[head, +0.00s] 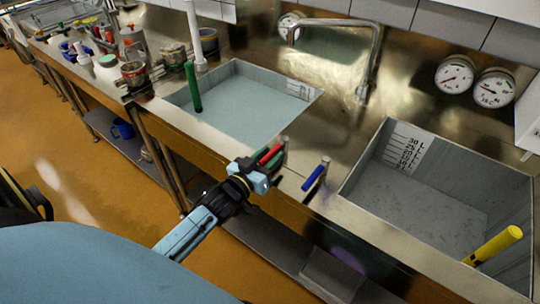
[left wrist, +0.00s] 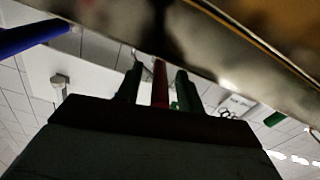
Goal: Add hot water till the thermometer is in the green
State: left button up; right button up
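My left gripper (head: 268,160) is at the front edge of the counter, around a red lever (head: 270,154). In the left wrist view the red lever (left wrist: 160,84) stands between the two dark green fingers, with a gap on each side. A blue lever (head: 314,176) is to the right; its blue handle also shows in the left wrist view (left wrist: 32,37). Two round dials (head: 455,75) and (head: 493,88), the right one marked °C, are on the back wall; their needles are too small to read surely. A bent tap (head: 335,22) stands behind the basins. My right gripper is out of view.
The left basin (head: 240,105) holds pale water, a green rod (head: 193,88) and a level scale. The right basin (head: 420,200) has a scale and a yellow rod (head: 495,245); I cannot tell whether it holds water. Another dial (head: 289,21) and jars (head: 134,73) are farther left.

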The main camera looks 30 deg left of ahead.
pick_arm(q)
jog(key=shift+w, duration=0.2)
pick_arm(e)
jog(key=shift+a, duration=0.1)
pick_arm(q)
grip_shut()
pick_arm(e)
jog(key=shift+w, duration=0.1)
pick_arm(q)
jog(key=shift+a, duration=0.1)
